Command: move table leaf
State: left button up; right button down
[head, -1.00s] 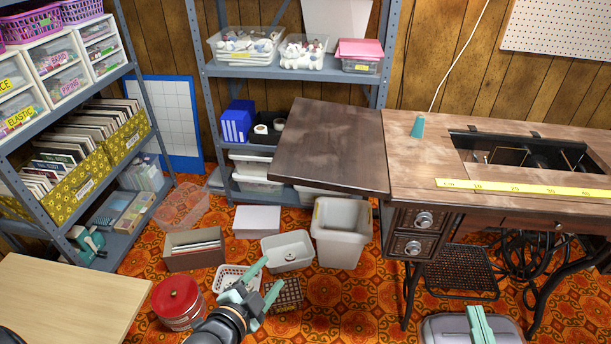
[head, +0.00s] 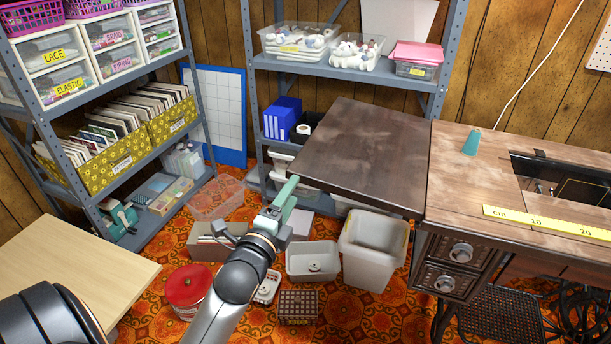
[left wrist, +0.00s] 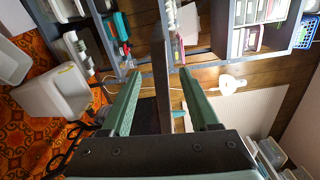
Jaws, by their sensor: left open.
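The table leaf (head: 360,155) is a dark brown wooden panel. It extends level to the left from the sewing machine table (head: 480,180). My left gripper (head: 280,204) is open at the leaf's near left edge. In the left wrist view the leaf (left wrist: 161,85) shows edge-on as a dark strip between the two green fingers (left wrist: 161,75), with gaps on both sides. I cannot tell how deep it sits between them. My right gripper is not in view.
A white bin (head: 370,250), a grey tub (head: 312,262) and a red tin (head: 187,288) stand on the floor below. A blue-grey shelf (head: 250,90) stands behind.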

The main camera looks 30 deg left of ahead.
aim_at(305, 174)
pick_arm(q)
jog(key=b+x, duration=0.1)
jog(key=x, duration=0.7)
jog(key=shift+w+d+b, duration=0.1)
jog(key=shift+b, duration=0.3)
grip_shut()
dwell(1.0)
